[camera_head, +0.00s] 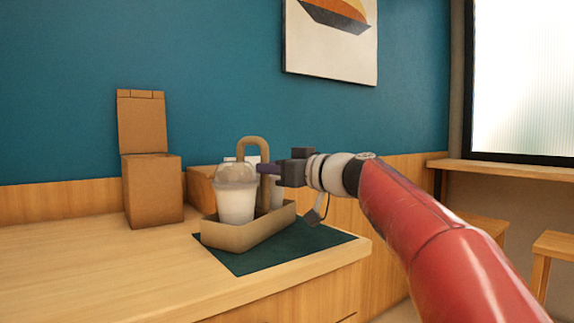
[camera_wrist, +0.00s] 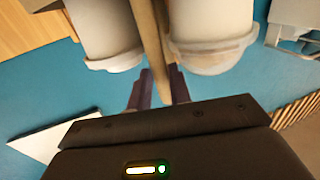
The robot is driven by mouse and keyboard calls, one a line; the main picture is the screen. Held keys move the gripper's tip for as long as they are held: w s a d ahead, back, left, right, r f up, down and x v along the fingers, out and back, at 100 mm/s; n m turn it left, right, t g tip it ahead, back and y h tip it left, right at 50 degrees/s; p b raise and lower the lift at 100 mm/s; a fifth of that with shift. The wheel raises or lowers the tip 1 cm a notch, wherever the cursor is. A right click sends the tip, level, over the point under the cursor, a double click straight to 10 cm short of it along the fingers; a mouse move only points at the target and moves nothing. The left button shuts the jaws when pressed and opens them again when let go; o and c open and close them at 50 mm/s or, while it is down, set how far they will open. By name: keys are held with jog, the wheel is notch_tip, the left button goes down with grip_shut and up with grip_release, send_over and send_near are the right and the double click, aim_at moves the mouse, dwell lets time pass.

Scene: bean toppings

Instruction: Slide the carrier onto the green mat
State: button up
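The tan carrier (camera_head: 262,232) stands upright at the left and back part of the dark green mat (camera_head: 290,250). Green shows along its front and right sides. Its back edge on the mat is hidden. A lidded clear cup (camera_head: 236,203) sits in the carrier, with a second white cup partly hidden behind the handle (camera_head: 253,146). My gripper (camera_head: 266,169) reaches in from the right at the handle. In the wrist view, its purple fingers (camera_wrist: 159,92) lie close on both sides of the handle (camera_wrist: 151,45), shut on it, between two white cups.
A tall brown paper bag or box (camera_head: 152,190) stands on the wooden counter (camera_head: 110,270) left of the carrier. A lower brown box (camera_head: 201,188) is behind the carrier. The counter's front left is clear. The counter ends just right of the mat.

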jog(key=shift+x, duration=1.15)
grip_shut()
jog(key=shift+s, duration=0.1)
